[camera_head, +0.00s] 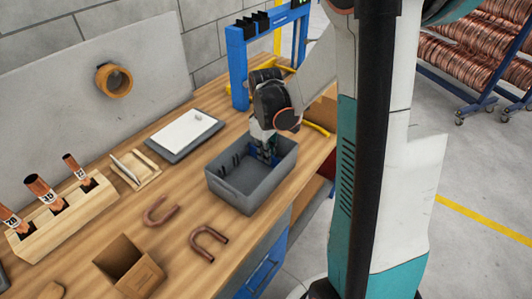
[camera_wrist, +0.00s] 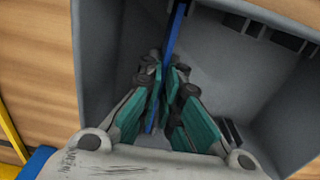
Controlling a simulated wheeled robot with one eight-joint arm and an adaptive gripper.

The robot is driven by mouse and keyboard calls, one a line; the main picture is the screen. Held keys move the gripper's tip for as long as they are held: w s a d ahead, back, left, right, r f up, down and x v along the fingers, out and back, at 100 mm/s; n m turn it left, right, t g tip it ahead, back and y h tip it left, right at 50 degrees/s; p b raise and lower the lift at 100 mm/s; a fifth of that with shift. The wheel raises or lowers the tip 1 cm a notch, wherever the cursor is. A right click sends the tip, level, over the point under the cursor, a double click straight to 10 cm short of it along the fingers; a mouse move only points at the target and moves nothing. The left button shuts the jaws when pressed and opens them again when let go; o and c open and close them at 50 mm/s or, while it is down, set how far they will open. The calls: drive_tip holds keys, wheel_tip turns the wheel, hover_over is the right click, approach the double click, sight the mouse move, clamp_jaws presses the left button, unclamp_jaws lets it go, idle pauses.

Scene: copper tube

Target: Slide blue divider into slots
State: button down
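The blue divider (camera_wrist: 175,35) is a thin upright plate inside the grey bin. In the wrist view it runs between the fingers of my gripper (camera_wrist: 167,80), which are closed on it. Its far end reaches the bin's far wall; my fingers hide part of it. The grey bin (camera_head: 238,193) stands on the workbench, and my gripper (camera_head: 266,150) reaches down into it in the head view. Dark slots (camera_wrist: 255,29) line one inner wall in the wrist view, with another dark slot piece (camera_wrist: 231,133) at lower right. I cannot tell whether the divider sits in any slot.
Two U-shaped copper tubes (camera_head: 208,243) and an open cardboard box (camera_head: 128,266) lie in front of the bin. A blue frame (camera_head: 238,68) rises behind the bin.

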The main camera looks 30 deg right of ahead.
drive_tip(key=c, duration=1.7)
unclamp_jaws()
wheel_tip(320, 180, up, 12)
